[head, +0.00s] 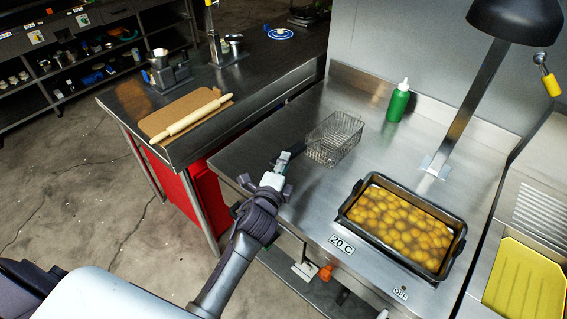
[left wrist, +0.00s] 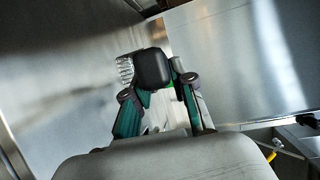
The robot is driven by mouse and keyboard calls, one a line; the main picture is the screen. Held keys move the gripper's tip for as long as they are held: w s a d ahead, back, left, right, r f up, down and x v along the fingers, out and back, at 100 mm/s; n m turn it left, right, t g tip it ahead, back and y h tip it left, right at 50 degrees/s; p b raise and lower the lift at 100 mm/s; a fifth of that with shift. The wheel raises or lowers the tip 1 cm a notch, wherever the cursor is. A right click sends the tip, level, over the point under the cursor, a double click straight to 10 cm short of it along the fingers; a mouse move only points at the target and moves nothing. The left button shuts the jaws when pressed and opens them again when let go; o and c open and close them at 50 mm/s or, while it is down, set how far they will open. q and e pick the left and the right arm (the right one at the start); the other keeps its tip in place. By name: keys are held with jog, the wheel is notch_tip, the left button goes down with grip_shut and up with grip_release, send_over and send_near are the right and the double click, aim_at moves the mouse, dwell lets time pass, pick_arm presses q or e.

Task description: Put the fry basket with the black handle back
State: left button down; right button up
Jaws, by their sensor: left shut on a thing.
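The wire fry basket (head: 335,139) is over the steel counter, left of the fryer. Its black handle (head: 297,149) points left toward my left gripper (head: 284,162). My left gripper is shut on the handle. In the left wrist view the end of the black handle (left wrist: 153,69) sits between the green-sided fingers of my left gripper (left wrist: 160,88), with a bit of the wire mesh (left wrist: 125,68) behind it. I cannot tell whether the basket touches the counter. The black-rimmed fryer (head: 348,203) holds bubbling-looking yellow oil. My right gripper is not in view.
A green bottle (head: 397,104) stands behind the basket, near the wall. A lamp (head: 515,18) on a slanted post rises behind the fryer. A rolling pin (head: 190,118) lies on a board on the left table. Counter (head: 290,213) between basket and fryer is clear.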

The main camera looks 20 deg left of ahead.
pick_arm(q)
jog(key=c, duration=1)
grip_release()
jog(key=shift+f, duration=0.1)
jog(key=shift+o, duration=0.2)
